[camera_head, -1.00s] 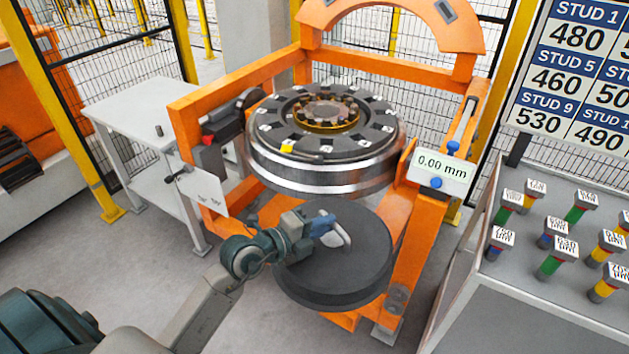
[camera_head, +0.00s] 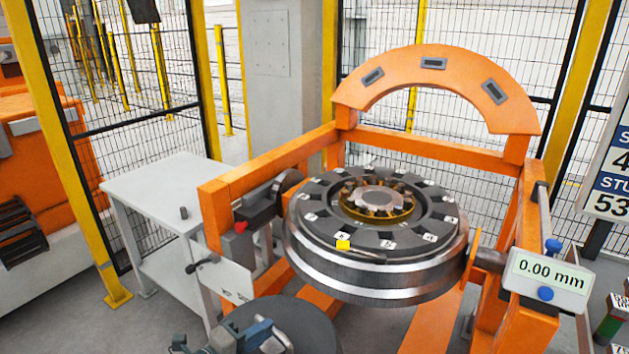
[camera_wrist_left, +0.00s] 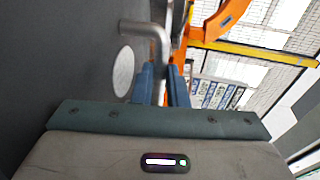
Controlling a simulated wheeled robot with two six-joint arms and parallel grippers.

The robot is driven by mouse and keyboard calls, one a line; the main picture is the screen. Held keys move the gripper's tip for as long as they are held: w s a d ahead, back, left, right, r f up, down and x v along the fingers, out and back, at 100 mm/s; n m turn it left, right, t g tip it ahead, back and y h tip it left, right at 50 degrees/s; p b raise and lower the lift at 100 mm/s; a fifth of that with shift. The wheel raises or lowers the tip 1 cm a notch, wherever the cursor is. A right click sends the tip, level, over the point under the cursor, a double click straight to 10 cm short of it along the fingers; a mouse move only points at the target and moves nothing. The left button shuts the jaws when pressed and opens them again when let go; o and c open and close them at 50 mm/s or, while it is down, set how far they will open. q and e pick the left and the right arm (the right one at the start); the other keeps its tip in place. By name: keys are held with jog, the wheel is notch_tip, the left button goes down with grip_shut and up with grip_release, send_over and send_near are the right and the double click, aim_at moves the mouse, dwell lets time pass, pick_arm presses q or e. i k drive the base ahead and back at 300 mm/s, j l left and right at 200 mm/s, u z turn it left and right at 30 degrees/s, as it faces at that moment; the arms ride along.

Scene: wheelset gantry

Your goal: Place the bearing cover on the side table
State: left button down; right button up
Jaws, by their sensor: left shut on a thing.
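The bearing cover (camera_head: 312,322) is a large dark grey disc at the bottom of the head view, partly cut off by the frame edge. My left gripper (camera_head: 262,336) is shut on its pale bent handle. In the left wrist view the blue fingers (camera_wrist_left: 161,85) close around the handle (camera_wrist_left: 152,29), and the cover's dark face (camera_wrist_left: 75,50) fills the left side. The side table (camera_head: 150,185) is white and stands at the left, beyond and left of the cover. My right gripper is not in view.
The orange gantry (camera_head: 228,192) holds the wheelset (camera_head: 370,270) right of the table. A white plate (camera_head: 226,279) and a dark lever (camera_head: 203,263) stick out between cover and table. A gauge (camera_head: 547,280) reads 0.00 mm. Most of the tabletop is clear.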

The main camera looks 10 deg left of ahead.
aim_at(167, 186)
jog(key=i+j+u, duration=0.15)
jog(key=j+u, duration=0.25)
jog(key=i+j+u, duration=0.15)
jog(key=u, duration=0.25)
jog(key=i+j+u, duration=0.15)
jog(key=i+u, duration=0.25)
jog(key=i+j+u, duration=0.1)
jog(key=u, duration=0.3)
jog(key=i+j+z, duration=0.15)
jog(key=i, duration=0.3)
jog(key=i+j+z, duration=0.2)
jog(key=i, duration=0.2)
jog(key=i+j+z, duration=0.15)
jog(key=i, duration=0.25)
